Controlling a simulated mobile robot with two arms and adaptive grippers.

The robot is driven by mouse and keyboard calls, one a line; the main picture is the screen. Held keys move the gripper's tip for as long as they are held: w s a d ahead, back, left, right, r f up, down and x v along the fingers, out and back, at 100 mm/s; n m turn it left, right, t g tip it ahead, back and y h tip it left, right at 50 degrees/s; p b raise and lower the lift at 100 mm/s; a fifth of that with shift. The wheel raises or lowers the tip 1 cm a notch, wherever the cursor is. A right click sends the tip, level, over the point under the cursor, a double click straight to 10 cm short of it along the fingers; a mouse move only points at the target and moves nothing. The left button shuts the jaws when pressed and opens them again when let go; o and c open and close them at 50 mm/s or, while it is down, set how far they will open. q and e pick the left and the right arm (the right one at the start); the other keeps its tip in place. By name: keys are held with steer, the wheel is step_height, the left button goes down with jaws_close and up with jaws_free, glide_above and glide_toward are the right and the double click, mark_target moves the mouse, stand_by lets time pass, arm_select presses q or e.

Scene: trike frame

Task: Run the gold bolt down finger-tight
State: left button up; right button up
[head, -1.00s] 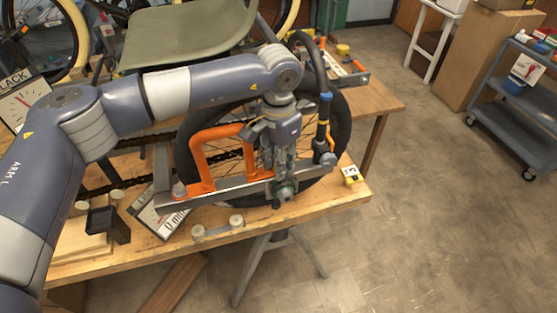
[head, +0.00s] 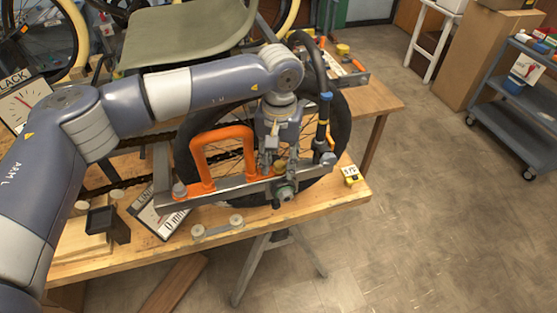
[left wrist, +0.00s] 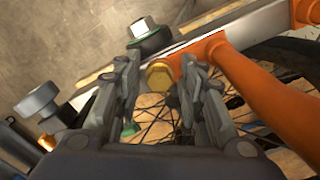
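The gold bolt (left wrist: 159,77) shows its hex head in the left wrist view, by the foot of the orange tube (left wrist: 268,88). My left gripper (left wrist: 160,64) is open, with a finger on either side of the bolt head; gaps show beside the head. In the head view my left gripper (head: 270,158) points down over the silver bar (head: 240,191), right of the orange bracket (head: 221,133). The gold bolt cannot be made out there. A silver hex bolt on a dark round base (left wrist: 148,32) sits beyond the fingers. My right gripper is not in view.
The black wheel (head: 340,125) stands behind the bar. A blue-and-black upright lever (head: 323,122) is close to the right of my gripper. Open floor (head: 430,230) lies to the right.

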arm_select(q)
steer(key=shift+c, duration=0.2)
steer(key=c, duration=0.5)
steer(key=shift+c, duration=0.2)
steer(key=m, duration=0.3)
steer(key=shift+a+m, duration=0.1)
steer(key=shift+m, duration=0.3)
steer(key=m, duration=0.3)
steer(key=shift+w, duration=0.1)
steer(key=o, duration=0.6)
